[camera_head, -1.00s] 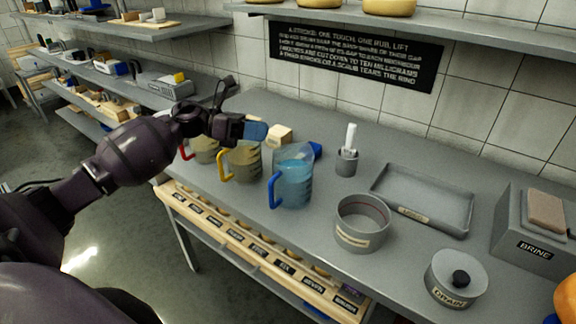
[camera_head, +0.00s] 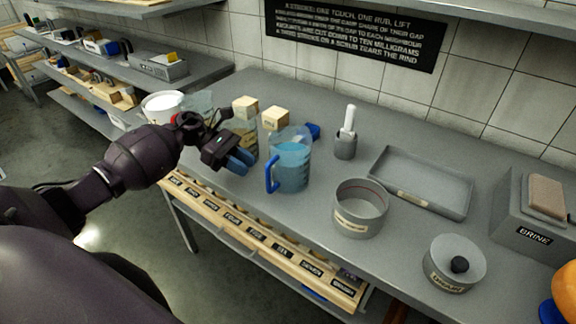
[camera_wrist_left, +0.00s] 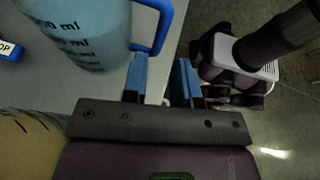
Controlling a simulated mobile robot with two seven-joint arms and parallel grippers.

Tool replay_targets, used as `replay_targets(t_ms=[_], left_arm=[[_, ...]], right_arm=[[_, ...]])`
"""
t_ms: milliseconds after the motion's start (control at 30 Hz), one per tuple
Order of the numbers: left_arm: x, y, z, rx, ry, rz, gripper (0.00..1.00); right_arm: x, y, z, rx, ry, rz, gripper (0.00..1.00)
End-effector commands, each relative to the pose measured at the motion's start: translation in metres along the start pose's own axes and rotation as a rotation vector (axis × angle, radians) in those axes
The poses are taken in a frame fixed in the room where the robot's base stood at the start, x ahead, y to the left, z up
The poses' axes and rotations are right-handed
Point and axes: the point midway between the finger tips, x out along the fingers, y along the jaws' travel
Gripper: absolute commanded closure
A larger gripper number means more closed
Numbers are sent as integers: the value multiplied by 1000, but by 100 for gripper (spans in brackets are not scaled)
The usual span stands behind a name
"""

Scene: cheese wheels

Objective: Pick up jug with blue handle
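The jug with the blue handle (camera_head: 291,165) stands upright on the grey table, holding blue liquid. Its handle (camera_head: 270,174) faces left, toward my left gripper (camera_head: 241,161). In the left wrist view the jug (camera_wrist_left: 82,30) fills the upper left, with its handle (camera_wrist_left: 163,28) just beyond the blue fingertips. My left gripper (camera_wrist_left: 162,80) is open, with a gap between its fingers and nothing in them. It is left of the handle in the head view; contact cannot be told. My right gripper is not in view.
Pale blocks (camera_head: 275,118) and a grey cup (camera_head: 345,149) stand behind. A round grey mould (camera_head: 360,210) and a tray (camera_head: 425,186) are to the right.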

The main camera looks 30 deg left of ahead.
Motion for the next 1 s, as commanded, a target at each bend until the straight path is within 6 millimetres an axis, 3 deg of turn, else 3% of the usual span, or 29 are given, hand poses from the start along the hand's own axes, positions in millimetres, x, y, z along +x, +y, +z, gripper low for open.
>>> replay_targets(t_ms=[100, 467, 700, 1000], left_arm=[[16, 0, 4, 3, -2, -2, 73], [36, 0, 4, 1, -2, -1, 73], [67, 0, 5, 1, -3, -1, 73], [73, 0, 3, 0, -1, 0, 75]], right_arm=[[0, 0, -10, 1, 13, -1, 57], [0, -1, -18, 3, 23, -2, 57], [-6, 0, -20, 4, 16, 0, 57], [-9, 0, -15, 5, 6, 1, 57]])
